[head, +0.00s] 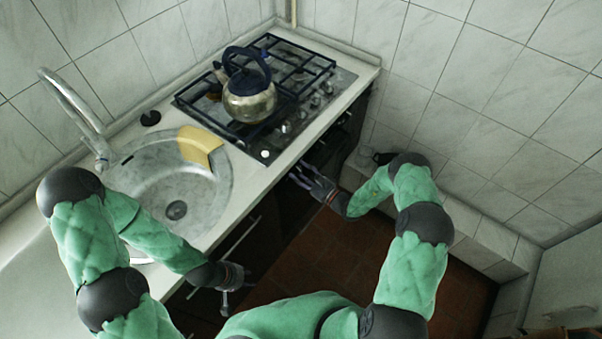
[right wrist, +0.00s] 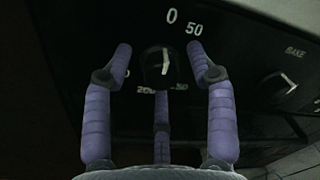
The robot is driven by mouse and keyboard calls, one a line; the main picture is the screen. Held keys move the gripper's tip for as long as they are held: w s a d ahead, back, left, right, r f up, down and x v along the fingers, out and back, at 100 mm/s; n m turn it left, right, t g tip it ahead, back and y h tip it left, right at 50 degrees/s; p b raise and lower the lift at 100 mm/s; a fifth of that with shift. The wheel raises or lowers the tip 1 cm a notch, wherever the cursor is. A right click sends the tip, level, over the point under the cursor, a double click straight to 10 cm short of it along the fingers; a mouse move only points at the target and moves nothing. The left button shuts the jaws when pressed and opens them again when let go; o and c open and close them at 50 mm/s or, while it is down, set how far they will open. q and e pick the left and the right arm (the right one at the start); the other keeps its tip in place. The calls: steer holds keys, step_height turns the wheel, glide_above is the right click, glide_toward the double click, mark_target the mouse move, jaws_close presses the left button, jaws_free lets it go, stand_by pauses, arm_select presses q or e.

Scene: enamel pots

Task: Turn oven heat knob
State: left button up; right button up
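The oven heat knob (right wrist: 153,72) is round and black with a white pointer line, on the dark oven panel. Its line points nearly straight up, toward the printed 0. My right gripper (right wrist: 159,50) is open around the knob, one purple finger on each side and a third below. Gaps show between the side fingertips and the knob. In the head view, my right gripper (head: 304,178) is at the oven front below the hob, where the knob is hidden. My left gripper (head: 225,292) hangs by the cabinet front below the sink, its small fingers apart and empty.
A second knob (right wrist: 280,86) marked BAKE sits to the right on the panel. A kettle (head: 249,102) stands on the gas hob (head: 192,104). A yellow cloth (head: 200,145) lies on the sink's (head: 160,190) edge. Tiled walls close off the back and right.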

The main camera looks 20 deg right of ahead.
steer(key=v, duration=1.2)
steer(key=shift+f, duration=0.1)
